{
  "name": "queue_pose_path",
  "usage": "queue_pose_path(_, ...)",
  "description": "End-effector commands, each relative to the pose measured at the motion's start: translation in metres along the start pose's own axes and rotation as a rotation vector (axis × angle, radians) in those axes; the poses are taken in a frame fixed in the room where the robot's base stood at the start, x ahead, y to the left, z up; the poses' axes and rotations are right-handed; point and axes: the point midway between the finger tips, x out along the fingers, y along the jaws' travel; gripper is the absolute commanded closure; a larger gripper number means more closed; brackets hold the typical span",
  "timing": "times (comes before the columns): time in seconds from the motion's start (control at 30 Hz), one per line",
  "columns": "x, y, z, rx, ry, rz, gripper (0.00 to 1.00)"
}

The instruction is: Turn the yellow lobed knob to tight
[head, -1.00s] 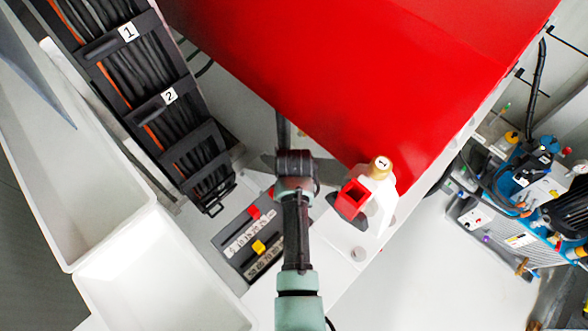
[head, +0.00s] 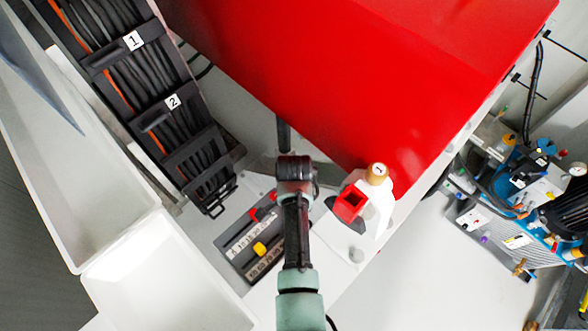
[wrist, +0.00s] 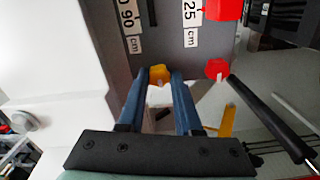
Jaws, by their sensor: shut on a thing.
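The yellow lobed knob (wrist: 158,75) shows in the wrist view at the end of the grey scale panel (wrist: 160,40), between the tips of my two blue fingers. My gripper (wrist: 161,78) is shut on it. The fingers partly cover the knob, so its lobes and any tight mark cannot be made out. In the head view my arm hides the knob and the gripper.
A red knob (wrist: 217,68) and red slider (wrist: 215,8) lie close to the right finger. A yellow slider (head: 260,248) sits on the panel. White bins (head: 150,275) are at left.

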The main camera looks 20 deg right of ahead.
Motion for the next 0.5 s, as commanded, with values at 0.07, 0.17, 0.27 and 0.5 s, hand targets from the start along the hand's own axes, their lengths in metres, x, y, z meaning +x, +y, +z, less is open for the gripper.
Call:
queue_pose_path(0.07, -0.0018, -0.0011, -0.0015, 0.037, 0.004, -0.003, 1.00)
queue_pose_path(0.17, -0.0017, -0.0011, -0.0017, 0.073, 0.004, -0.003, 1.00)
queue_pose_path(0.27, -0.0017, -0.0011, -0.0018, 0.098, 0.005, -0.003, 1.00)
queue_pose_path(0.5, -0.0015, -0.0011, -0.0020, 0.122, 0.005, -0.004, 1.00)
